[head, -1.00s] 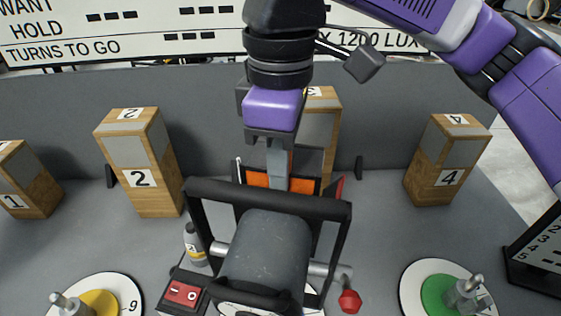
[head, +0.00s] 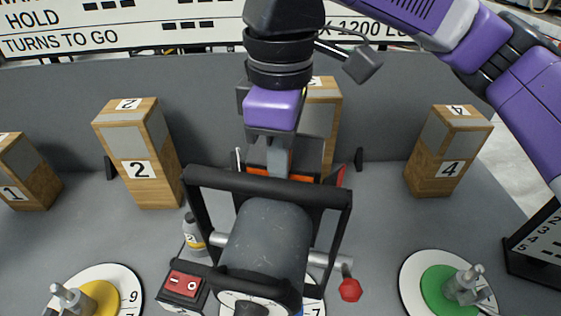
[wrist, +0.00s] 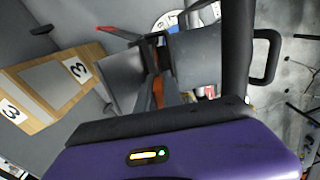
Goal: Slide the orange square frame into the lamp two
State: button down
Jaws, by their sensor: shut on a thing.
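The lamp (head: 268,245) is a dark grey cylinder in a black yoke at the bottom centre of the head view. The orange square frame (head: 257,170) shows as an orange strip behind the top bar of the yoke; most of it is hidden. In the wrist view a bit of orange (wrist: 158,92) shows between dark plates. My gripper (head: 277,158) points down behind the lamp and is shut on the frame's upper edge. How far the frame sits in the lamp's front is hidden.
Wooden blocks numbered 1 (head: 28,175), 2 (head: 140,160), 3 (head: 322,115) and 4 (head: 447,155) stand around the lamp. A red switch box (head: 183,287), a small bottle (head: 194,235) and a red knob (head: 350,290) are near it. Yellow (head: 100,297) and green (head: 440,288) dials lie in front.

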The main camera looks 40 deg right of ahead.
jog(key=shift+f, duration=0.2)
jog(key=shift+f+b, duration=0.55)
jog(key=shift+f, duration=0.4)
jog(key=c, duration=1.4)
grip_release()
jog(key=shift+c, duration=0.8)
jog(key=shift+r+p, duration=3.05)
jog(key=shift+p, duration=0.3)
jog(key=shift+a, duration=0.1)
